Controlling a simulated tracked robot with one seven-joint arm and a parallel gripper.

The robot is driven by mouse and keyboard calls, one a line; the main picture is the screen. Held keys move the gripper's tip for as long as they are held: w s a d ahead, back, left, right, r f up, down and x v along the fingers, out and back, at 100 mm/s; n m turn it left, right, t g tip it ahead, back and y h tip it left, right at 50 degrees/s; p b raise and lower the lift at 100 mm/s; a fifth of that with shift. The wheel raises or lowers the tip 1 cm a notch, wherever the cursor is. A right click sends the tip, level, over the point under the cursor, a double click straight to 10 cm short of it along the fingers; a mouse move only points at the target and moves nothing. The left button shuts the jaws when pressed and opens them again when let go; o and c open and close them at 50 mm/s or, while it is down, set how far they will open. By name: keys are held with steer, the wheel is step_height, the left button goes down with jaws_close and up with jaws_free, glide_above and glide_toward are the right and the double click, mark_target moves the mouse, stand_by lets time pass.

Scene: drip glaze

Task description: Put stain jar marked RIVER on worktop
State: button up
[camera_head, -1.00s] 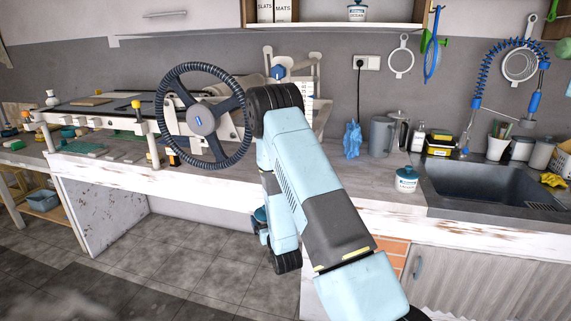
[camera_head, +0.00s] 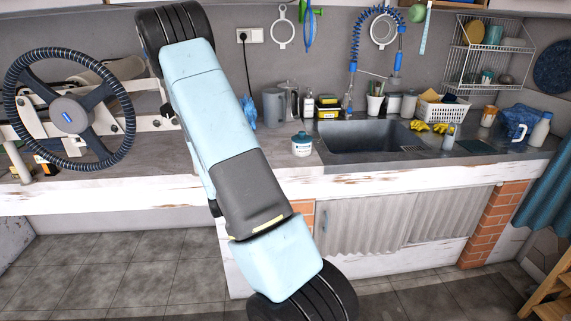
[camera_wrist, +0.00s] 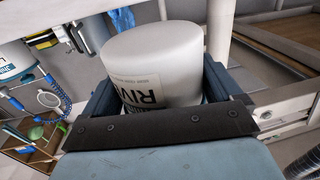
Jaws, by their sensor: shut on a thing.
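The jar sits between both dark fingers. In the head view my arm hides the gripper and the held jar. The worktop (camera_head: 268,172) has a grey top and a worn white front edge. Another white jar with a teal lid (camera_head: 302,144) stands on it left of the sink; its label is too small to read.
A sink (camera_head: 370,138) is set into the worktop. A kettle (camera_head: 275,107), bottles, cups and a white basket (camera_head: 442,108) stand along the back. A large steering wheel (camera_head: 70,117) is at the left. Some bare worktop lies around the teal-lidded jar.

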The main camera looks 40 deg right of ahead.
steer(key=s+d+r+m+g+h, duration=0.3)
steer(key=s+d+r, duration=0.2)
steer(key=s+d, duration=0.3)
steer(key=s+d+r+m+g+h, duration=0.3)
steer(key=s+d+r, duration=0.3)
steer(key=d, duration=0.3)
steer(key=shift+s+d+m+g+h, duration=0.4)
steer(key=shift+s+g+h, duration=0.2)
steer(key=shift+s+h, duration=0.25)
